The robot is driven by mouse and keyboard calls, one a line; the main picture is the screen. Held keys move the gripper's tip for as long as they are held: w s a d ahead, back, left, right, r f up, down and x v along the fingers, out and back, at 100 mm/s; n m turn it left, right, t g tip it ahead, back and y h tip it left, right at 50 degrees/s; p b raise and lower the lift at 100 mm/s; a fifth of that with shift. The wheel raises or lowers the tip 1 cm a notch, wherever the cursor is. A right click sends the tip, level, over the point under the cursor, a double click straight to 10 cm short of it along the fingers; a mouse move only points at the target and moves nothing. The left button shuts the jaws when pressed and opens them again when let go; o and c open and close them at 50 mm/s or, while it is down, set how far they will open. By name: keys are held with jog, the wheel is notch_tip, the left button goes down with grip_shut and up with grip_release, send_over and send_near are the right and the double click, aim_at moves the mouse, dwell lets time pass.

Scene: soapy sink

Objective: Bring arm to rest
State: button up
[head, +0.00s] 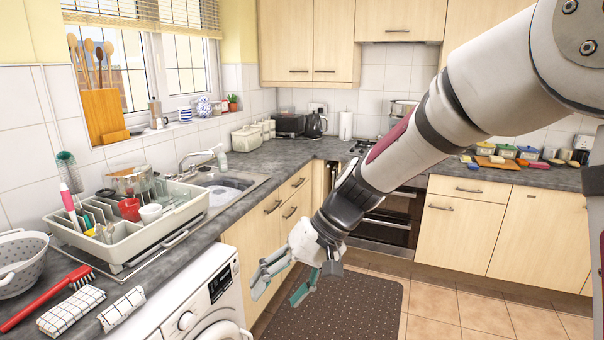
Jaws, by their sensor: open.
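My gripper (287,284) is in the lower middle of the head view. Its two greenish fingers are spread apart, and nothing shows between them. It hangs in the air in front of the base cabinets and above the dark floor mat (362,306), pointing down and to the left. My arm reaches in from the upper right and crosses in front of the oven and part of the hob.
The sink (222,186) is in the left counter, with foam in it. A dish rack (170,222) with dishes stands nearer. A red brush (45,298), folded cloths (72,309) and a colander (20,262) lie near the front left, beside the washing machine (200,306). Floor at right is clear.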

jog(key=s+d+r+m+t+h, duration=0.1)
jog(key=s+d+r+t+h, duration=0.2)
jog(key=s+d, duration=0.6)
jog(key=s+d+r+m+t+h, duration=0.2)
jog(key=s+d+r+t+h, duration=0.1)
jog(key=s+d+r, duration=0.4)
jog(key=s+d+h, duration=0.1)
jog(key=s+d, duration=0.2)
jog(key=d, duration=0.4)
jog(key=shift+r, duration=0.3)
